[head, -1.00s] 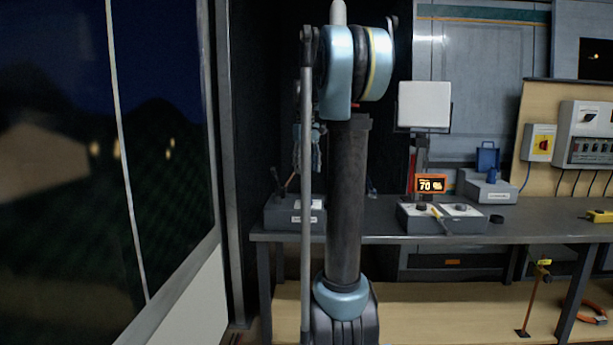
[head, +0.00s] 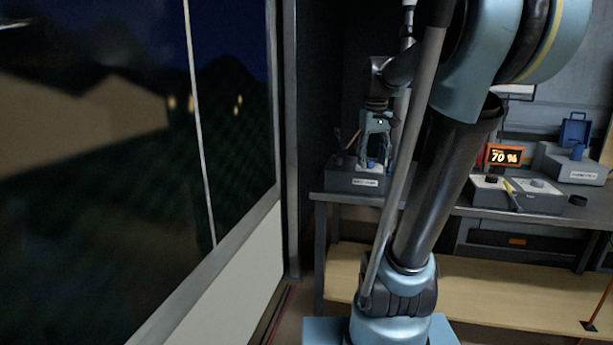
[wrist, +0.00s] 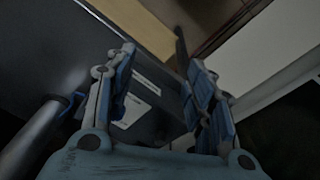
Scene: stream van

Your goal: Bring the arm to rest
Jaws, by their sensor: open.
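My gripper (head: 377,166) hangs fingers down at the left end of the bench in the head view. It is above or just behind a grey box with a lever (head: 350,181); the exact gap cannot be told. In the wrist view my gripper (wrist: 160,72) has its two blue-padded fingers apart, with nothing held between them. The dark box with white labels (wrist: 145,88) shows between and beyond the fingers. My arm leans across the middle of the head view and hides part of the bench.
The bench (head: 470,212) carries an orange "70 %" display (head: 505,156), a grey control box (head: 545,199) and a blue-topped grey case (head: 580,170). A large dark window (head: 90,150) fills the left side. A thin red-orange stand (head: 603,300) is at the lower right.

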